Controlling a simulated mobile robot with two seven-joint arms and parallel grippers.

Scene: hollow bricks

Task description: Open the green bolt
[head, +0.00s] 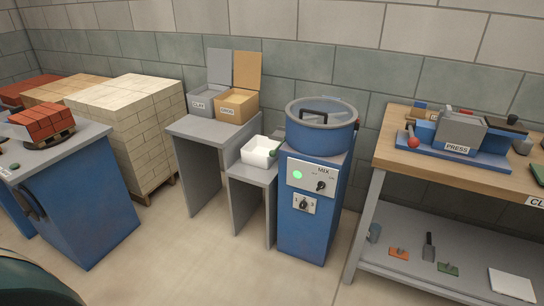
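I cannot tell for certain which thing is the green bolt. A small green piece (447,268) lies on the lower shelf of the workbench at the right, beside a dark upright tool and an orange piece. A small dark green knob (274,153) sits at the left side of the blue mixer (320,130), by the white bin (260,151). Another green object (538,173) is cut off at the right edge on the bench top. Neither of my grippers shows in the head view.
The blue press (457,145) stands on the wooden bench (384,150). Grey and orange open boxes (236,106) stand on a grey table (190,127). Stacked pale bricks (130,115) and a blue cabinet (85,215) are at left. The floor between is clear.

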